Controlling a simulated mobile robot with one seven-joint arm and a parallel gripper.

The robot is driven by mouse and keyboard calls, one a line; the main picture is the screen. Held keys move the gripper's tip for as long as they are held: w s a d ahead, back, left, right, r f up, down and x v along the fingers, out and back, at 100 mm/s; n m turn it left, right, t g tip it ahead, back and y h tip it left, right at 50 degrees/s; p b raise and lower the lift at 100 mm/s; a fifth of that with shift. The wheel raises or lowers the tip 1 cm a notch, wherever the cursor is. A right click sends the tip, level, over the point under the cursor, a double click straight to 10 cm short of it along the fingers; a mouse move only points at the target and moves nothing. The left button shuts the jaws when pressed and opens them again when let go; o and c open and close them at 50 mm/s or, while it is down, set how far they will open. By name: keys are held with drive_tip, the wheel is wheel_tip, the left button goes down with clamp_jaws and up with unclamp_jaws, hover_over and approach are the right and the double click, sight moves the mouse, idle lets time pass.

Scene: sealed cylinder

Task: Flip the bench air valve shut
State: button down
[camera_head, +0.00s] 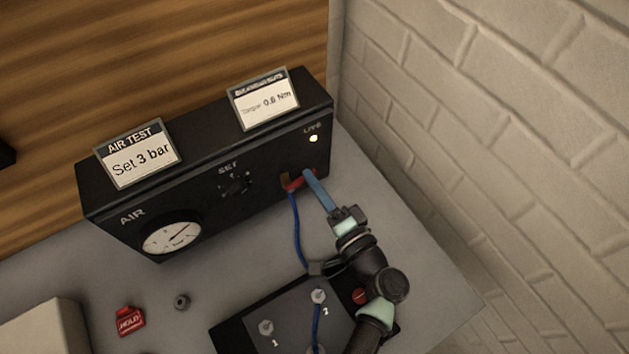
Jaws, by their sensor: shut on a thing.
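The air valve has a red lever (297,182) beside a brass fitting (285,180), low on the right part of the black air panel (205,200). A blue hose (297,235) hangs below the fitting. My gripper (309,174) reaches up from the lower right, its blue fingers shut at the right end of the red lever. The fingertips cover part of the lever, so its exact angle is hard to tell. A small lamp (313,138) above the valve is lit. The round gauge (171,238) is at the panel's lower left.
A black fixture (245,325) with two numbered fittings stands in front, partly behind my arm. A red HOLD tag (130,321) and a small grey knob (182,301) lie at left. A brick wall (500,130) bounds the right side. Bare bench (420,240) lies between.

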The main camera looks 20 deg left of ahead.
drive_tip(key=shift+f+m+b, duration=0.15)
drive_tip(key=shift+f+m, duration=0.1)
drive_tip(key=shift+m, duration=0.4)
drive_tip(key=shift+f+m+b, duration=0.15)
drive_tip(key=shift+f+m, duration=0.1)
drive_tip(key=shift+m, duration=0.4)
drive_tip(key=c, duration=0.8)
unclamp_jaws()
drive_tip(key=shift+d, duration=0.1)
drive_tip(key=b+v, duration=0.3)
drive_tip(key=v, duration=1)
